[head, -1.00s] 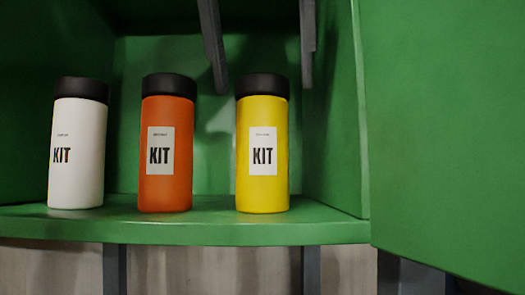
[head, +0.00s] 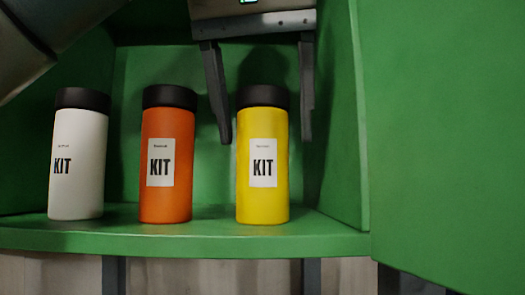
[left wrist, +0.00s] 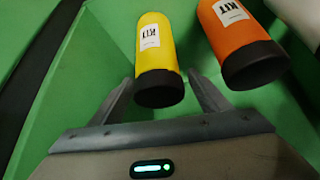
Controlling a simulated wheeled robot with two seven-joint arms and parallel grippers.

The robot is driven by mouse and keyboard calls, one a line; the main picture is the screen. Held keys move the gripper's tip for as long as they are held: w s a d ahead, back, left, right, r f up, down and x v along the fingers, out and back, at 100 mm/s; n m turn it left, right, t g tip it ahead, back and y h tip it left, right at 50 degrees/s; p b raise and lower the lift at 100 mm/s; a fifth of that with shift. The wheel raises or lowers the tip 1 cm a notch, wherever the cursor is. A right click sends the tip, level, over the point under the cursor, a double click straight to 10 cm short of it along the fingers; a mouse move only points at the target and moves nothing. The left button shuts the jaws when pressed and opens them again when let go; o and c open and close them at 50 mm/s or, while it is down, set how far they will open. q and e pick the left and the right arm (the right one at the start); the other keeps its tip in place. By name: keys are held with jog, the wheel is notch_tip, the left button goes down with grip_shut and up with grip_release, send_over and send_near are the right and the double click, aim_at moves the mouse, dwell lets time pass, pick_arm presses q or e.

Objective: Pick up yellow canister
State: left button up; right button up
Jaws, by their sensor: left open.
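The yellow canister (head: 263,205) with a black lid and a white KIT label stands upright on the green shelf (head: 190,240), the rightmost of three. My left gripper (head: 266,140) is open, fingers pointing down, with one finger at each side of the canister's lid and upper body in the head view. In the left wrist view the yellow canister (left wrist: 155,55) appears between the open fingertips (left wrist: 160,88), its black lid toward the gripper. No contact shows, and the depth between them is hard to judge. My right gripper is not in view.
An orange canister (head: 166,205) stands just left of the yellow one, and a white canister (head: 76,190) further left. Green cabinet walls enclose the shelf at the back and right. A large green panel (head: 450,130) fills the right side.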

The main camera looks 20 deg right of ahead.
pick_arm(q)
jog(key=shift+w+d+f, duration=0.2)
jog(key=shift+w+f, duration=0.2)
jog(key=shift+f, duration=0.2)
jog(key=shift+s, duration=0.15)
jog(key=c, duration=1.3)
